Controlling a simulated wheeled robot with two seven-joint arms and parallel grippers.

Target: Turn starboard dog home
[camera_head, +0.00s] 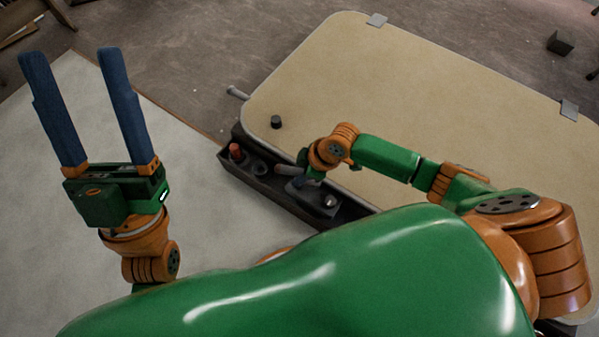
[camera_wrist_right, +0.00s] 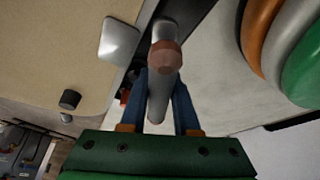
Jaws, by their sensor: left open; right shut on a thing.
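A grey rod-shaped dog handle (camera_wrist_right: 163,88) with a brownish end runs between the two blue fingers of my right gripper (camera_wrist_right: 164,103) in the right wrist view. The gripper is shut on it. In the head view my right gripper (camera_head: 302,181) is small and partly hidden by its own wrist, at the near edge of the beige hatch panel (camera_head: 420,90). Another grey handle (camera_head: 237,92) sticks out at the panel's left edge. My left gripper (camera_head: 80,105) is open and empty, fingers pointing up, over the pale floor, far from the panel.
A dark tray (camera_head: 235,172) along the panel's near edge holds a red-capped part (camera_head: 236,152) and a dark ring. A black knob (camera_head: 276,122) stands on the panel's left corner. The pale floor (camera_head: 60,240) at left is clear.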

